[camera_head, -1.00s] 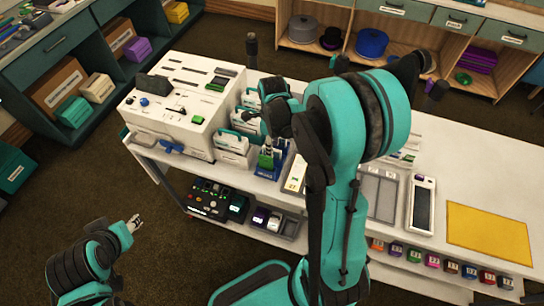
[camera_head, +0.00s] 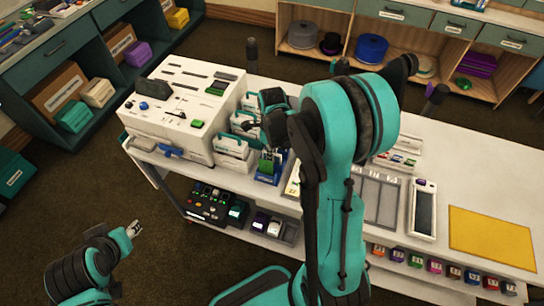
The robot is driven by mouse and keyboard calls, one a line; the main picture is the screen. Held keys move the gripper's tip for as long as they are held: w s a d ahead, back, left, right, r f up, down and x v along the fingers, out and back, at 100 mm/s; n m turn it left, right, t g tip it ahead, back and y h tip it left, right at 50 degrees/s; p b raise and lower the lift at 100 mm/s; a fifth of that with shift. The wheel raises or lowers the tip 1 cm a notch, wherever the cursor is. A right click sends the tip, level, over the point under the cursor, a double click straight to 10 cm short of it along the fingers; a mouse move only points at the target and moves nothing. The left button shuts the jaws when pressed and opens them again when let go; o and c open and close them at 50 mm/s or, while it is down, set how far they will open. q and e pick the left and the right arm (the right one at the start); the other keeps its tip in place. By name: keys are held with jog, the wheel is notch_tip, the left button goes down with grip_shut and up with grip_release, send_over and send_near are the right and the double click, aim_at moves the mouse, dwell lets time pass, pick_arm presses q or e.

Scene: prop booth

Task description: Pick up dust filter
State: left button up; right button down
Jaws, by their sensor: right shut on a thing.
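A small green piece (camera_head: 266,166), which I take to be the dust filter, stands upright at a blue holder (camera_head: 268,180) on the white bench, in front of the white machine's right side. My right gripper (camera_head: 268,154) points down onto it from above and is shut on it. My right arm hides part of the bench behind. I cannot tell whether the piece is clear of the holder. My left gripper (camera_head: 134,228) is low at the left, away from the bench and over the floor. Its fingers are too small to judge.
The white machine (camera_head: 180,105) stands left of the holder, with white cases (camera_head: 233,150) close beside it. A grey tray (camera_head: 380,197), a dark-screened device (camera_head: 423,208) and a yellow mat (camera_head: 490,240) lie to the right. The lower shelf holds a black box (camera_head: 208,204).

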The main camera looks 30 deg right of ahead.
jog(key=shift+r, duration=0.55)
jog(key=r, duration=0.1)
jog(key=r+p, duration=0.1)
jog(key=r, duration=0.1)
jog(key=shift+s+r+p, duration=0.3)
jog(key=shift+p, duration=0.05)
pick_arm(q)
notch_tip(320, 180, up, 4)
jog(key=p, duration=0.2)
jog(key=shift+r+p, duration=0.25)
jog(key=shift+p, duration=0.1)
pick_arm(e)
jog(key=s+d+r, duration=0.2)
jog(key=s+r, duration=0.4)
jog(key=s, duration=0.5)
jog(key=shift+r, duration=0.15)
jog(key=shift+w, duration=0.15)
